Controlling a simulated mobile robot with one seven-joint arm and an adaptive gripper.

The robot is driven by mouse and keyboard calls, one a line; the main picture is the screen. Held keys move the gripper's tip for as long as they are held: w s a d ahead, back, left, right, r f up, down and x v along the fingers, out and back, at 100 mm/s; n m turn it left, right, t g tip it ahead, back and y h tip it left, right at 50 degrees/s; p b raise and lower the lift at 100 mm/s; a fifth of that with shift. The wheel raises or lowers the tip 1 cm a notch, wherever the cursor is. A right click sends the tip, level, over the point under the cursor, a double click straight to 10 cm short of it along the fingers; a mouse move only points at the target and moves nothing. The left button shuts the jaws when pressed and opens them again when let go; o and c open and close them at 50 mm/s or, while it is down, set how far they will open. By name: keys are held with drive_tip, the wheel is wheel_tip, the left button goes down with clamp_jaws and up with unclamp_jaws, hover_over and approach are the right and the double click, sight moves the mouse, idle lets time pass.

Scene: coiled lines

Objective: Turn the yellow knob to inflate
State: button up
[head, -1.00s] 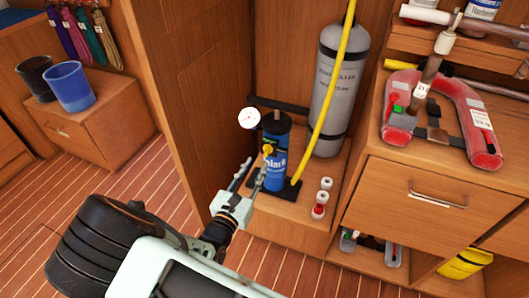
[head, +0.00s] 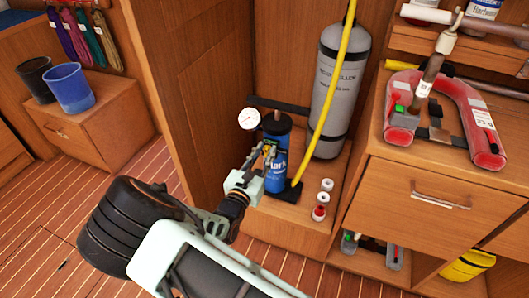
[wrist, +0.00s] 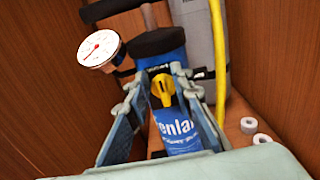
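The yellow knob (wrist: 162,88) is on the front of a blue cylinder with a dark top, which shows in the head view (head: 281,178) and in the wrist view (wrist: 180,130). In the head view my gripper (head: 262,155) is in front of the cylinder and covers most of the knob. In the wrist view my gripper (wrist: 160,73) is open, one finger on each side of the knob. I cannot tell whether either finger touches it. A round white gauge (head: 249,118) with a red needle is left of the cylinder; it also shows in the wrist view (wrist: 98,48).
A grey tank (head: 338,90) stands behind the cylinder. A yellow hose (head: 329,105) runs down between them to the right. Small white and red pieces (head: 323,198) lie on the ledge. A wooden wall (head: 190,90) is close on the left; a drawer cabinet (head: 405,215) is on the right.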

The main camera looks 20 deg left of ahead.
drive_tip(key=shift+d+m, duration=0.1)
drive_tip(key=shift+m, duration=0.3)
clamp_jaws()
drive_tip(key=m, duration=0.3)
drive_tip(key=shift+d+m, duration=0.3)
drive_tip(key=shift+m, duration=0.1)
drive_tip(key=shift+w+d+f+m+b, duration=0.1)
drive_tip(key=shift+d+f+m+b, duration=0.15)
drive_tip(key=shift+m+b, duration=1.6)
drive_tip(key=shift+s+d+f+m+b, duration=0.15)
drive_tip(key=shift+m+b, duration=0.95)
drive_tip(key=shift+m, duration=1.6)
drive_tip(key=shift+w+d+f+m+b, duration=0.15)
drive_tip(key=shift+d+f+m+b, duration=0.15)
drive_tip(key=shift+m+b, duration=1.55)
drive_tip(key=shift+m+p, duration=0.35)
drive_tip(key=shift+m, duration=0.15)
drive_tip(key=o, duration=0.6)
unclamp_jaws()
